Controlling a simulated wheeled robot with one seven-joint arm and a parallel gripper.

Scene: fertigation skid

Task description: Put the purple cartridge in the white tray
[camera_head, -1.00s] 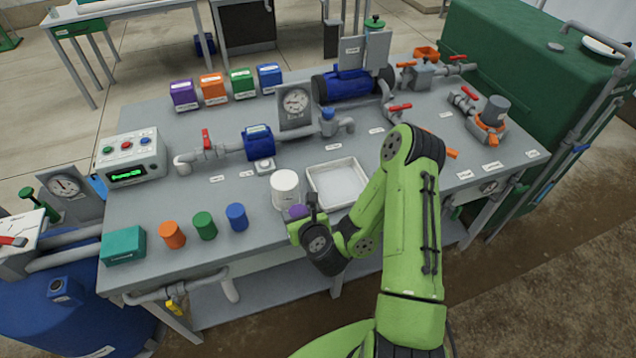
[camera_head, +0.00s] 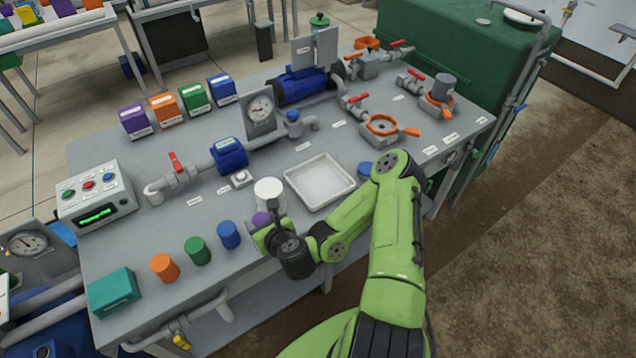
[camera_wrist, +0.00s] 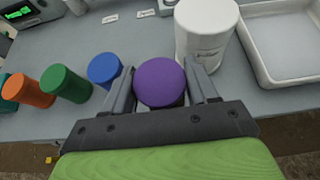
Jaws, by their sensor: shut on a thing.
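The purple cartridge (camera_wrist: 160,82) is a short cylinder held between the two fingers of my gripper (camera_wrist: 162,88) in the wrist view. In the head view the purple cartridge (camera_head: 261,219) shows at the tip of my gripper (camera_head: 268,226), near the bench's front edge. My gripper is shut on it. The white tray (camera_head: 291,187) is a shallow, empty square tray on the bench, to the right of and beyond my gripper. The tray's near-left part (camera_wrist: 262,62) also shows at the right of the wrist view.
A white tub (camera_head: 269,193) stands between the cartridge and the tray's left side. Blue (camera_head: 229,235), green (camera_head: 198,251) and orange (camera_head: 164,268) cartridges stand left of my gripper. A grey pipe with a blue filter (camera_head: 229,153) runs behind. The bench around the tray's front is clear.

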